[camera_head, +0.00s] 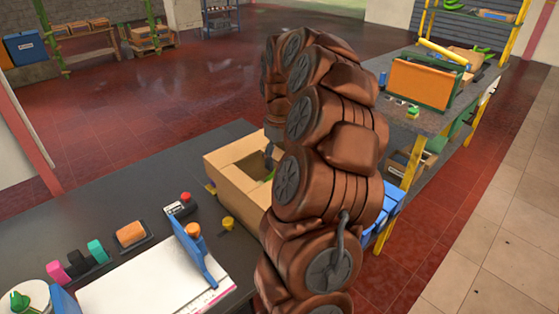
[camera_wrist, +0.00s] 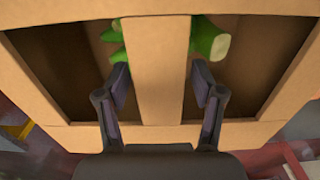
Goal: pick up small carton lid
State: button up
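A tan cardboard carton (camera_head: 226,185) stands on the dark table, partly hidden behind my arm in the head view. In the wrist view its top is a cardboard frame that looks like the lid (camera_wrist: 157,68), with a central strip between two openings. Green things (camera_wrist: 209,40) show inside through the openings. My gripper (camera_wrist: 160,84) is open, with one finger on each side of the strip and a gap on both sides. Whether the fingertips reach below the strip's top is hard to tell.
On the table stand a clipboard with white paper (camera_head: 150,285), a blue upright piece (camera_head: 195,252), an orange block (camera_head: 130,233) and small coloured blocks (camera_head: 77,263). Blue crates (camera_head: 388,203) are right of my arm. A second table (camera_head: 432,119) holds an orange panel (camera_head: 420,84).

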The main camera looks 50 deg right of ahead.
aim_at(280, 155)
grip_shut()
dwell(0.3)
notch_tip(280, 155, up, 9)
jog(key=shift+r+b, duration=0.15)
jog(key=shift+b, duration=1.1)
jog(key=shift+r, duration=0.35)
